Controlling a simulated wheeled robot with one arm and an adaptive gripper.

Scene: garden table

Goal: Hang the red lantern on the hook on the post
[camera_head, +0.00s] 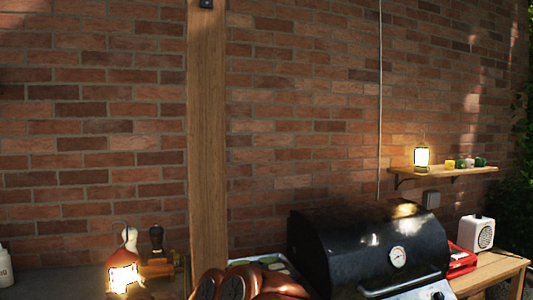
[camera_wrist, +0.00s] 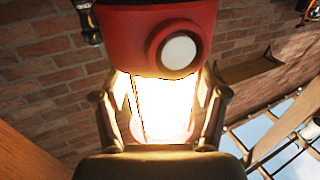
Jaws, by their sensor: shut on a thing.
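The red lantern (camera_head: 124,260) is lit and low at the left of the head view, with its thin wire handle standing up above it. In the wrist view the lantern's red body (camera_wrist: 120,38), a round white knob and its glowing glass fill the middle. My gripper (camera_wrist: 158,105) is shut on the lantern, one dark finger on each side of the glass. The wooden post (camera_head: 206,150) rises right of the lantern in the head view. A small dark fitting (camera_head: 206,4) is on the post at the top edge. It is cut off, so its hook shape cannot be made out.
A black grill (camera_head: 365,245) stands right of the post. A wall shelf (camera_head: 445,170) holds a lit lantern (camera_head: 422,157) and small pots. A white box (camera_head: 476,233) stands on a wooden table at right. A pale bottle (camera_head: 5,268) stands at far left. The wall around the post is clear.

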